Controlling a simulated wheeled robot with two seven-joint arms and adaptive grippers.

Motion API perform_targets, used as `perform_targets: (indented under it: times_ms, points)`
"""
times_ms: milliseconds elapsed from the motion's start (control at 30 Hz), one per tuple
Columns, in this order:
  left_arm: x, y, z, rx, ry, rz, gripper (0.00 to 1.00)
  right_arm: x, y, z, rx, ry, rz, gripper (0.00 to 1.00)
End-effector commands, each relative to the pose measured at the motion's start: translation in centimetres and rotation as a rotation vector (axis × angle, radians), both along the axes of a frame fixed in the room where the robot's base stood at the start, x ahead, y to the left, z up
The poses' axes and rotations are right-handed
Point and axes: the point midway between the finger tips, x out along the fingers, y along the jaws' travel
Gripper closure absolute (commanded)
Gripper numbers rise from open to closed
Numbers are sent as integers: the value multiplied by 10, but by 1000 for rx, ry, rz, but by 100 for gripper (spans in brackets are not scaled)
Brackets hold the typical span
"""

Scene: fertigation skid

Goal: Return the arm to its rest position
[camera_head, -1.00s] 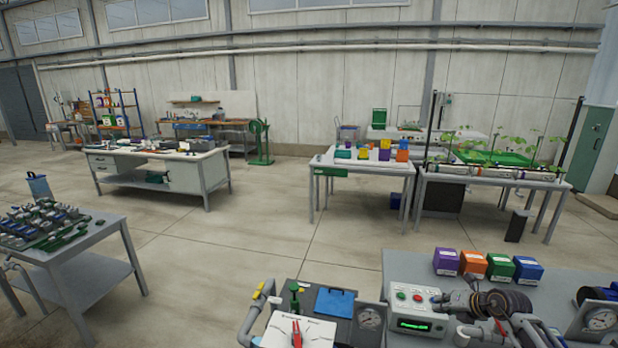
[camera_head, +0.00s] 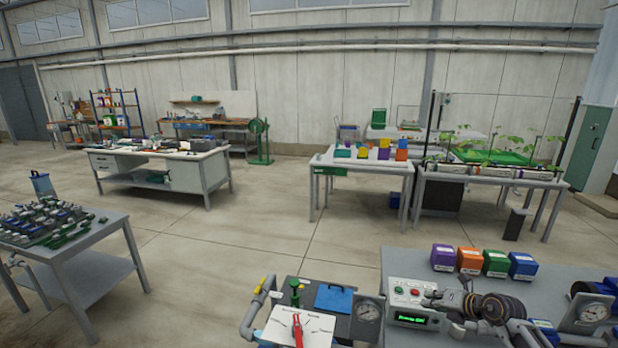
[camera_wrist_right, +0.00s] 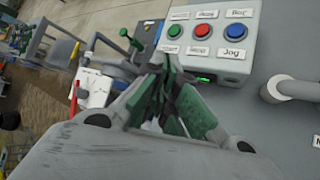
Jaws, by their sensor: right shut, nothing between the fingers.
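My right gripper (camera_head: 430,297) is at the lower right of the head view, close over the right side of the grey control box (camera_head: 408,297). Its green-padded fingers (camera_wrist_right: 163,88) fill the middle of the right wrist view. They are shut and hold nothing. The control box (camera_wrist_right: 212,38) shows there just beyond and to the right of the fingers, with green, red and blue buttons and a small green display. From these views I cannot tell whether the gripper touches the box. My left gripper is not in view.
Purple, orange, green and blue boxes (camera_head: 484,262) stand behind the control box. A pressure gauge (camera_head: 367,311) and a white plate with a red lever (camera_head: 297,328) are to its left. Another gauge (camera_head: 592,312) is at right. Open floor (camera_head: 240,240) lies beyond.

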Motion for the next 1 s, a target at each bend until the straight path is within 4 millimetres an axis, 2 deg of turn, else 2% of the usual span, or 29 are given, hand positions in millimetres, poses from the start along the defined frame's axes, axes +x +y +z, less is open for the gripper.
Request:
perform_targets:
  times_ms: [267,500,600,800,1000]
  points:
    - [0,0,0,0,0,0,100,2,37,19,138,-104,5,100]
    - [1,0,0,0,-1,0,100,-1,78,56,360,-254,-29,100]
    - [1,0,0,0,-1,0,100,-4,90,73,460,-314,-60,100]
    - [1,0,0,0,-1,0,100,-13,101,104,661,-414,-155,100]
    - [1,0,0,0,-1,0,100,-24,97,126,854,-484,-287,100]
